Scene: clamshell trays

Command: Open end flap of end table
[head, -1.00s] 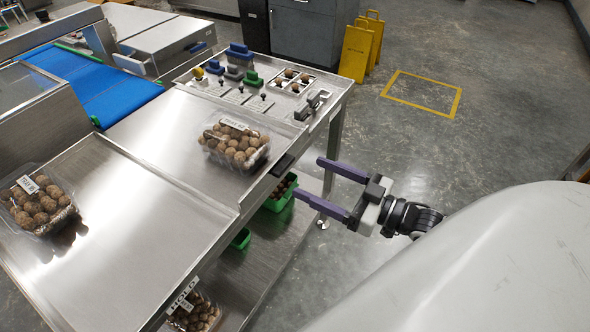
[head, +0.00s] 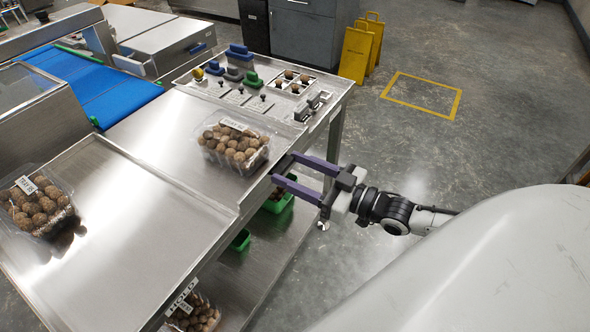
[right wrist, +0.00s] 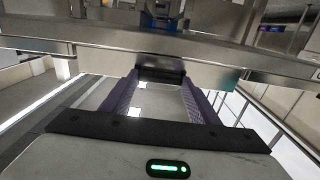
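The steel end table (head: 170,170) has a dark handle-like block on its near edge, seen close up in the right wrist view (right wrist: 160,75). Which panel is the end flap I cannot tell clearly; no panel stands visibly raised. My right gripper (head: 283,168) has two purple fingers, spread apart, at that edge. In the right wrist view the gripper (right wrist: 159,84) has its fingertips on either side of the dark block, with no clear grip on it. In the head view the fingers partly hide the block. My left gripper is not in view.
A clamshell of brown balls (head: 234,146) sits on the table near the edge; another (head: 37,204) is at left. Green bins (head: 278,198) and a HOLD clamshell (head: 193,314) are below. Yellow signs (head: 356,52) stand behind. Floor at right is clear.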

